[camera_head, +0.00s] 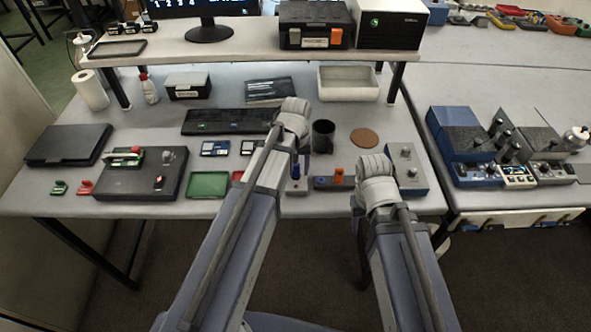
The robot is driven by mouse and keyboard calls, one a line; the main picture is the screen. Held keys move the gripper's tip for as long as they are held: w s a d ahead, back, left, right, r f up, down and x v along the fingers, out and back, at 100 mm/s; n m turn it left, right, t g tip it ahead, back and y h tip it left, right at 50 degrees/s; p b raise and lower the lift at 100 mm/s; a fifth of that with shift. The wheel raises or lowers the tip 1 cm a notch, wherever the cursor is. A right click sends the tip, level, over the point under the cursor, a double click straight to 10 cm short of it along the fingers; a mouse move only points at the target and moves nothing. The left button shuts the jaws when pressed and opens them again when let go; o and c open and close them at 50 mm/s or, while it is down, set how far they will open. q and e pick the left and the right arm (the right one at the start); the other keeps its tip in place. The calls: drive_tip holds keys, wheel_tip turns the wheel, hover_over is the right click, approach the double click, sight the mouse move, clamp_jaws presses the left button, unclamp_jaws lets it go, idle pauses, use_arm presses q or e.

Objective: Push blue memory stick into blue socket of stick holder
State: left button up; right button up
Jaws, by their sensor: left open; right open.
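A small upright blue piece (295,172), which looks like the blue memory stick, stands near the front edge of the table. To its right is a low block with a blue part (322,182) and an orange part (339,176); it may be the stick holder, but its sockets are too small to make out. My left gripper (294,112) is above and behind the blue piece, over the table. My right gripper (374,172) is right of the block. Both are open, with fingers hard to make out, and nothing shows in them. My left arm hides part of this area.
A black mug (322,136) and a brown coaster (365,137) stand behind. A grey box with knobs (407,168) is at the right. A dark box (140,174), a green tray (208,184) and a keyboard (229,121) lie left. A shelf (250,48) spans the back.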

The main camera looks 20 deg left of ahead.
idle(0.3)
use_arm(q)
clamp_jaws()
idle(0.4)
idle(0.8)
drive_tip(key=shift+r, duration=0.1)
drive_tip(key=shift+r+p, duration=2.95)
drive_tip(key=shift+p, duration=0.1)
